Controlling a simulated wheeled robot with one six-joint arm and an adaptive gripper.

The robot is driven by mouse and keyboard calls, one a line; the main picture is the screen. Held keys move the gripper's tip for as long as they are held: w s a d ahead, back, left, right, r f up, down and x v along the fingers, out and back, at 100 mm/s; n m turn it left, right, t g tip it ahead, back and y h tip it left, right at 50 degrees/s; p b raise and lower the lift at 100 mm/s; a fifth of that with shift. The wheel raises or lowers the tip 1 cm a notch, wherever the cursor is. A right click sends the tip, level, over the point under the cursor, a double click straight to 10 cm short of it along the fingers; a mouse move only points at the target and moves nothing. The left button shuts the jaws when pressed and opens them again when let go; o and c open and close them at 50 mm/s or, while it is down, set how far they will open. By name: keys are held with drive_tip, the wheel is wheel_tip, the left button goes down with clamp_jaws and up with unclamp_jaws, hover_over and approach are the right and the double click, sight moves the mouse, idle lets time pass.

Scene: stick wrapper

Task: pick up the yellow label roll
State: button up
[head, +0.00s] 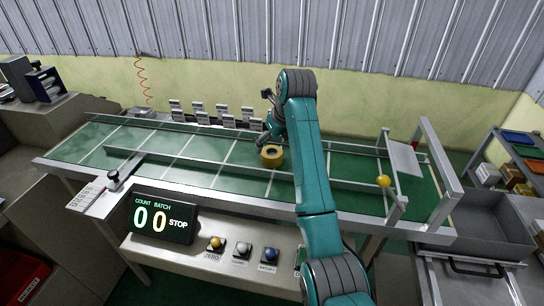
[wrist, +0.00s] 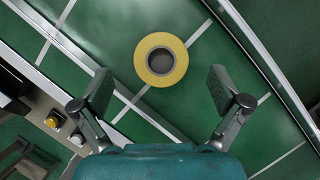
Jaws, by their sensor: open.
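The yellow label roll (head: 271,155) sits on the green conveyor belt (head: 215,150), just below my gripper (head: 264,139) in the head view. In the wrist view the yellow label roll (wrist: 175,60) shows from above as a yellow ring with a pale rim and a dark hole. My gripper (wrist: 160,88) is open and empty in the wrist view, one finger to each side. The roll lies ahead of the fingertips, roughly centred between them, and no finger visibly touches it.
Metal rails (head: 220,169) run along the belt. Several white packs (head: 198,112) stand behind it. A yellow ball (head: 384,181) is on a frame at the right. A counter display (head: 161,215) and several buttons (head: 241,249) are in front. The belt left of the roll is clear.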

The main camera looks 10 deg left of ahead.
sight(272, 152)
drive_tip(key=shift+s+d+x, duration=0.1)
drive_tip(key=shift+d+x, duration=0.05)
drive_tip(key=shift+x, duration=1.15)
drive_tip(key=shift+s+d+x, duration=0.1)
drive_tip(key=shift+d+x, duration=0.05)
drive_tip(key=shift+x, duration=1.15)
drive_tip(key=shift+f, duration=0.1)
drive_tip(key=c, duration=1.3)
